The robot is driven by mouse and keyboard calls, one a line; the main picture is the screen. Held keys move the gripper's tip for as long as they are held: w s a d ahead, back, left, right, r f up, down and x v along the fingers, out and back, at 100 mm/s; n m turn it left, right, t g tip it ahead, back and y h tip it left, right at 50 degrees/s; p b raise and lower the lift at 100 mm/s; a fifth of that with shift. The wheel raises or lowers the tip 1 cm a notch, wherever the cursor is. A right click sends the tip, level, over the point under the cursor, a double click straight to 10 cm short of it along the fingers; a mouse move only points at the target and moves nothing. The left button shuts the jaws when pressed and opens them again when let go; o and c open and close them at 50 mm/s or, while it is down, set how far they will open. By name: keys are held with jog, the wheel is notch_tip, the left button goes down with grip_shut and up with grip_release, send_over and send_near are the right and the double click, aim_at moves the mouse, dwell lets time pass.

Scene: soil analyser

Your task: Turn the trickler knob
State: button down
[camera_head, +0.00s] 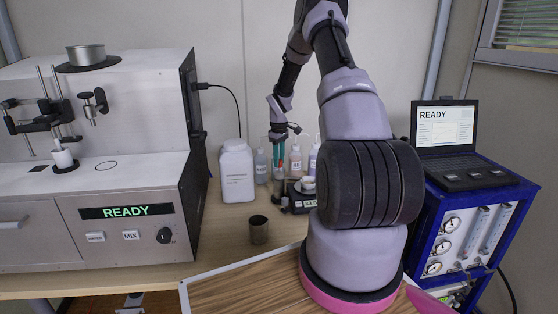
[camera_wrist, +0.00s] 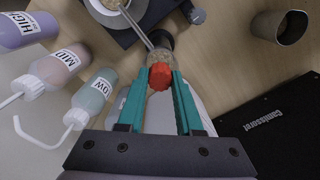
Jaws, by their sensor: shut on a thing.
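The trickler's red knob (camera_wrist: 161,76) sits between the teal fingertips of my gripper (camera_wrist: 160,80) in the wrist view. My gripper is shut on it, with a finger on each side. The trickler's clear body (camera_wrist: 161,55) is just beyond the knob, and its thin tube (camera_wrist: 137,28) leads toward a white cup (camera_wrist: 107,5) with brown grains in it. The knob cannot be made out there.
Bottles marked LOW (camera_wrist: 93,98), MID (camera_wrist: 58,68) and HIGH (camera_wrist: 28,32) stand close on the left in the wrist view. A metal beaker (camera_head: 259,232) stands in front of the balance. A white jug (camera_head: 237,172) and the analyser (camera_head: 130,215) are on the left.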

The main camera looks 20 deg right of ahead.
jog(key=n, duration=0.5)
jog(key=shift+n, duration=0.3)
dwell(0.5)
jog(key=c, duration=0.6)
grip_release()
jog(key=shift+o, duration=0.2)
jog(key=shift+r, duration=0.1)
notch_tip(320, 180, up, 11)
